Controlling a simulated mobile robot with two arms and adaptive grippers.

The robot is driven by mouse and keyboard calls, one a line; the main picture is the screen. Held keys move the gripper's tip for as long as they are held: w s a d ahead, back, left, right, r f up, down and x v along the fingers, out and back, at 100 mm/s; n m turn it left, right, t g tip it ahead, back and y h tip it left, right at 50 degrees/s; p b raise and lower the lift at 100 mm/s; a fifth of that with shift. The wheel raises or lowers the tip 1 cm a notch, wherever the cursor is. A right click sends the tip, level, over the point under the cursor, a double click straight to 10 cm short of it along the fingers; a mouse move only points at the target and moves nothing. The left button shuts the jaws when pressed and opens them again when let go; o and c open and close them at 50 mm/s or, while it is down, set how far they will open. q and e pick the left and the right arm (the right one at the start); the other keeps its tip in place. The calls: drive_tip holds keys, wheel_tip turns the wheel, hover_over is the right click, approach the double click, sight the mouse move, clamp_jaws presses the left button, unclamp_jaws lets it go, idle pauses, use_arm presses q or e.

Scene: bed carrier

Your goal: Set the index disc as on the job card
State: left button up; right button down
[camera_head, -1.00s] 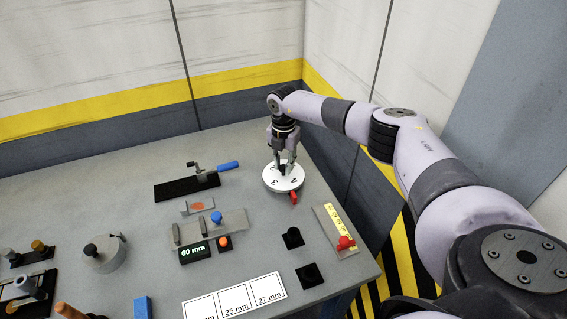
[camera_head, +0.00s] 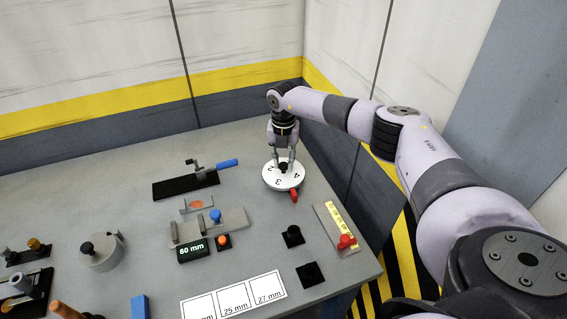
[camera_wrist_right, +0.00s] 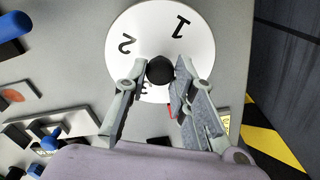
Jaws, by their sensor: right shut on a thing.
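The white index disc (camera_head: 270,182) lies flat at the back right of the bench, with black numerals on its face. In the head view 2, 3 and 4 show; the wrist view of the disc (camera_wrist_right: 203,28) shows 1, 2 and part of 3. A red pointer (camera_head: 294,196) sits at the disc's front-right rim, roughly between 3 and 4. My right gripper (camera_head: 284,166) is over the disc from above, shut on its black centre knob (camera_wrist_right: 160,70). Its fingers hide part of the face. My left gripper is out of view. No job card is identifiable.
A black-based clamp with a blue handle (camera_head: 227,163) stands left of the disc. A grey fixture with a 60 mm display (camera_head: 192,250) is in front, and a yellow-scaled plate with a red knob (camera_head: 346,241) lies right. A white sheet (camera_head: 236,299) lies at the front.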

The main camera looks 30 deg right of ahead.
drive_tip(key=n+b, duration=0.3)
drive_tip(key=n, duration=0.4)
drive_tip(key=shift+f, duration=0.1)
drive_tip(key=n+b, duration=0.3)
drive_tip(key=n, duration=0.3)
drive_tip(key=shift+n, duration=0.4)
drive_tip(key=n+b, duration=0.1)
drive_tip(key=n, duration=0.5)
drive_tip(key=shift+b, duration=0.4)
drive_tip(key=n+b, duration=0.1)
drive_tip(key=n, duration=0.5)
drive_tip(key=shift+n, duration=0.3)
drive_tip(key=c, duration=1.3)
unclamp_jaws()
drive_tip(key=shift+c, duration=0.2)
drive_tip(key=shift+r, duration=0.2)
